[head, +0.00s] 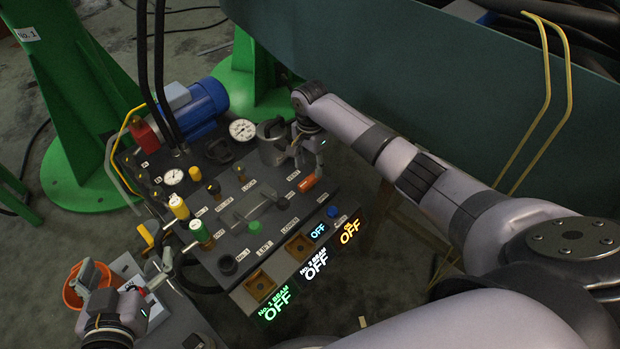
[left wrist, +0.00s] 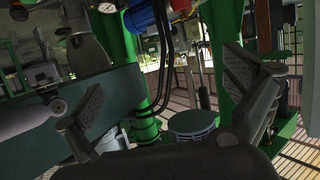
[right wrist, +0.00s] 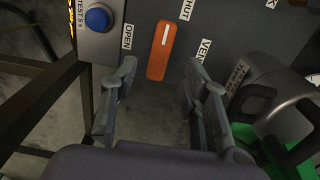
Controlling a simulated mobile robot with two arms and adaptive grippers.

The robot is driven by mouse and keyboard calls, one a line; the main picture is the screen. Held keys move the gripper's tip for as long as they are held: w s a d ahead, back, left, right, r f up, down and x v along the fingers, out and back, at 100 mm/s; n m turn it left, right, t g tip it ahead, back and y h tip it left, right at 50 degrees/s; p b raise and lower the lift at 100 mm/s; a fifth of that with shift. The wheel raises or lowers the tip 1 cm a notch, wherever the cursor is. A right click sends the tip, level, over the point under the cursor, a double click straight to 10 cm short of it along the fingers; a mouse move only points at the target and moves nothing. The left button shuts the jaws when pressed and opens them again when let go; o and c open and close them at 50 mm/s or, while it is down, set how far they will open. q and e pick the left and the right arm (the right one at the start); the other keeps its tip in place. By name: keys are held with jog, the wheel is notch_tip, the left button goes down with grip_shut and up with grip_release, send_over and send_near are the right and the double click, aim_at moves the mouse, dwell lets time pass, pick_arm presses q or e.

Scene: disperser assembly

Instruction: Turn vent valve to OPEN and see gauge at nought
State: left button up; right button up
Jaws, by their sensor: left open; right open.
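The orange vent valve handle (right wrist: 160,58) is on the dark panel in the right wrist view, with a white line near its upper end. The OPEN label (right wrist: 127,37) is on its left; the SHUT label (right wrist: 186,10) is above right. The handle also shows in the head view (head: 307,183). My right gripper (right wrist: 160,72) is open, its fingertips on either side of the handle's lower end; contact cannot be told. Two white dial gauges, one behind (head: 242,130) and one at left (head: 173,177), are too small to read. My left gripper (head: 96,290) is open, away from the valve.
A grey metal pot (head: 272,145) stands close to my right gripper. A blue button (right wrist: 97,18) is left of the valve. An orange bucket (head: 74,292) is by my left gripper. The lit displays (head: 315,264) read OFF.

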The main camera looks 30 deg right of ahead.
aim_at(310, 179)
notch_tip(310, 179, down, 6)
jog(key=shift+r+b, duration=0.2)
jog(key=shift+b, duration=0.85)
jog(key=shift+f, duration=0.1)
pick_arm(q)
notch_tip(310, 179, up, 11)
jog(key=w+d+t+h, duration=0.1)
jog(key=d+t+h, duration=0.1)
jog(key=t, duration=0.4)
jog(key=shift+w+t, duration=0.15)
jog(key=shift+t, duration=0.25)
pick_arm(e)
jog(key=shift+c, duration=0.2)
pick_arm(q)
jog(key=shift+f, duration=0.1)
pick_arm(e)
grip_shut()
